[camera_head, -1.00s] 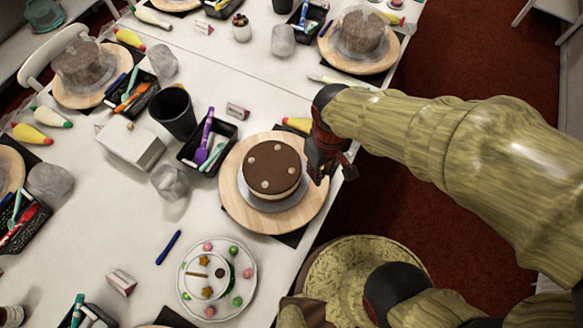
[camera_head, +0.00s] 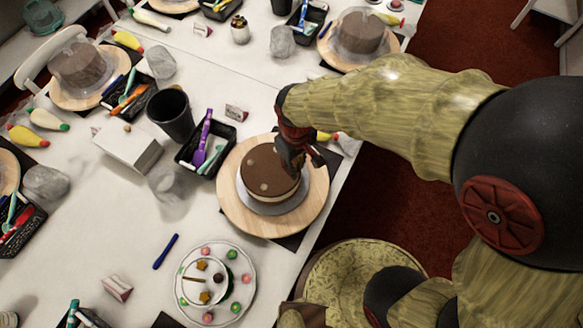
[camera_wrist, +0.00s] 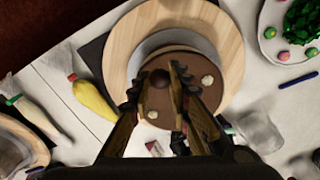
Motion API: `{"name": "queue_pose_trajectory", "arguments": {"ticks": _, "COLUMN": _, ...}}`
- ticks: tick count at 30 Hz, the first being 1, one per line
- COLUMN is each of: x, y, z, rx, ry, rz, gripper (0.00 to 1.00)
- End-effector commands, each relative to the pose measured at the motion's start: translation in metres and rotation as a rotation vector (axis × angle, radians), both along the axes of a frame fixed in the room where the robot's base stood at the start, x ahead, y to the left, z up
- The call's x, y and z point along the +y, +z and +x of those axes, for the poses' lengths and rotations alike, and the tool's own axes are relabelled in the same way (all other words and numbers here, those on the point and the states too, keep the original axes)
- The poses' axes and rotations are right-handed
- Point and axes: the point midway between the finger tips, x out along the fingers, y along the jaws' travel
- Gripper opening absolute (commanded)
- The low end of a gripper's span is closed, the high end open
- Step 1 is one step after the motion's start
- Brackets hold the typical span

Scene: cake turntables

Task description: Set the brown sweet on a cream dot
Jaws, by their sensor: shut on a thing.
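The brown sweet (camera_wrist: 158,78) is a dark ball between my fingertips in the wrist view. My gripper (camera_wrist: 158,80) is shut on it, over the cake's top. In the head view my gripper (camera_head: 297,163) is above the right part of the brown-topped cake (camera_head: 268,172), and the sweet is hidden there. Pale cream dots show on the cake, one near the left (camera_head: 251,161) and one near the front (camera_head: 264,187). In the wrist view one dot (camera_wrist: 207,80) is right of the fingers and another (camera_wrist: 152,114) is below the sweet. I cannot tell whether the sweet touches the cake.
The cake stands on a round wooden turntable (camera_head: 232,208). A white plate (camera_head: 243,301) with coloured sweets is in front. A black tray of tools (camera_head: 186,157), a dark cup (camera_head: 171,115) and a white box (camera_head: 128,146) stand to the left. A yellow piping bag (camera_wrist: 94,100) lies beside the turntable.

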Motion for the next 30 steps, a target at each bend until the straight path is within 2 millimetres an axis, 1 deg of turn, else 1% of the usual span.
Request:
{"name": "queue_pose_trajectory", "arguments": {"ticks": 1, "x": 0.003, "y": -0.009, "z": 0.004, "rx": 0.003, "ry": 0.000, "rz": -0.001, "gripper": 0.09}}
{"name": "queue_pose_trajectory", "arguments": {"ticks": 3, "x": 0.006, "y": -0.015, "z": 0.010, "rx": 0.001, "ry": 0.000, "rz": -0.001, "gripper": 0.09}}
{"name": "queue_pose_trajectory", "arguments": {"ticks": 8, "x": 0.010, "y": -0.021, "z": 0.015, "rx": -0.001, "ry": 0.000, "rz": 0.001, "gripper": 0.09}}
{"name": "queue_pose_trajectory", "arguments": {"ticks": 11, "x": 0.012, "y": -0.028, "z": 0.019, "rx": 0.001, "ry": 0.000, "rz": -0.001, "gripper": 0.09}}
{"name": "queue_pose_trajectory", "arguments": {"ticks": 15, "x": 0.012, "y": -0.048, "z": 0.018, "rx": 0.001, "ry": 0.000, "rz": -0.001, "gripper": 0.09}}
{"name": "queue_pose_trajectory", "arguments": {"ticks": 18, "x": 0.012, "y": -0.057, "z": 0.018, "rx": 0.000, "ry": 0.000, "rz": 0.000, "gripper": 0.09}}
{"name": "queue_pose_trajectory", "arguments": {"ticks": 25, "x": 0.012, "y": -0.056, "z": 0.018, "rx": -0.001, "ry": 0.000, "rz": 0.001, "gripper": 0.09}}
{"name": "queue_pose_trajectory", "arguments": {"ticks": 29, "x": 0.012, "y": -0.060, "z": 0.018, "rx": 0.000, "ry": 0.000, "rz": 0.000, "gripper": 0.09}}
{"name": "queue_pose_trajectory", "arguments": {"ticks": 30, "x": 0.012, "y": -0.060, "z": 0.018, "rx": 0.000, "ry": 0.000, "rz": 0.000, "gripper": 0.19}}
